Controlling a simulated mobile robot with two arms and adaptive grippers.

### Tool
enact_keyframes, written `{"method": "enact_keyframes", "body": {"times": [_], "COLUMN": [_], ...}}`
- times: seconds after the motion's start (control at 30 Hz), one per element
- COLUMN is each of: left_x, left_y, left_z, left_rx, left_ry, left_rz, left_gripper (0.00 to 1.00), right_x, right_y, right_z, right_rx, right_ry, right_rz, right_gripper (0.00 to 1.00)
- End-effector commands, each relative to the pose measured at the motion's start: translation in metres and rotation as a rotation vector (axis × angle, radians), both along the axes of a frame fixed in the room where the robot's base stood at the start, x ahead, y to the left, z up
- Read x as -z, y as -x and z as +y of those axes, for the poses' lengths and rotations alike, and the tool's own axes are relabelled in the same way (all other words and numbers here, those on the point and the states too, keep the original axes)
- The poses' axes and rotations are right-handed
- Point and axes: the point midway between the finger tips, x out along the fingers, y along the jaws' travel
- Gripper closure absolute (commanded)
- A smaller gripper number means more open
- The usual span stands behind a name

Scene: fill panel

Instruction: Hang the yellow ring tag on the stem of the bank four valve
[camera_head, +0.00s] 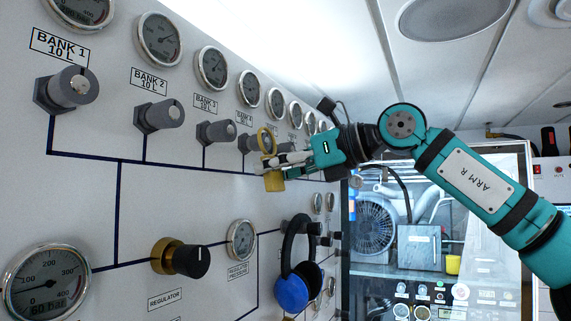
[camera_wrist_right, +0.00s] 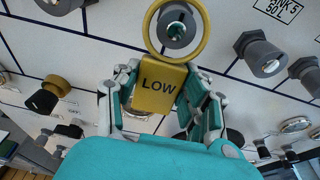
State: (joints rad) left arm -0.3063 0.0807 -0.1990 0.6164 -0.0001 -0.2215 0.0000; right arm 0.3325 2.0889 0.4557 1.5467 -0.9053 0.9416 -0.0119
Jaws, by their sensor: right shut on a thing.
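The yellow ring tag (camera_wrist_right: 161,88), marked LOW, is held by its plate in my right gripper (camera_wrist_right: 160,95), which is shut on it. Its ring points up in the right wrist view and frames the end of the grey bank four valve (camera_wrist_right: 178,27). In the head view the tag (camera_head: 274,181) hangs from my right gripper (camera_head: 272,165), and its ring overlaps the outer end of the bank four valve (camera_head: 247,143). I cannot tell whether the ring is around the stem or just in front of it. My left gripper is not in view.
Neighbouring valves stick out of the panel: bank three (camera_head: 216,132) and, beyond, the bank five valve (camera_wrist_right: 262,56). Gauges (camera_head: 249,89) run above. Below are a regulator knob (camera_head: 182,258) and a hanging blue-and-black headset (camera_head: 292,288).

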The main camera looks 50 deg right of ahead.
Motion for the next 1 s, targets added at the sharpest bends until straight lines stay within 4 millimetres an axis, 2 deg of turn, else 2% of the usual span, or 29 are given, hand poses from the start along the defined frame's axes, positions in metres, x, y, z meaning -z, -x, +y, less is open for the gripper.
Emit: {"method": "enact_keyframes", "body": {"times": [0.5, 1.0], "left_x": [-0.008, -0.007], "left_y": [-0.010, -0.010], "left_z": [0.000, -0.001], "left_rx": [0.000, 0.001], "left_ry": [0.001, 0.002], "left_rz": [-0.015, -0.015], "left_gripper": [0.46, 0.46], "right_x": [0.004, 0.007], "right_y": [-0.028, -0.034], "right_z": [0.009, 0.010], "right_rx": [0.000, -0.001], "right_ry": [0.001, 0.000], "right_rz": [0.001, 0.000], "right_gripper": [0.84, 0.84]}}
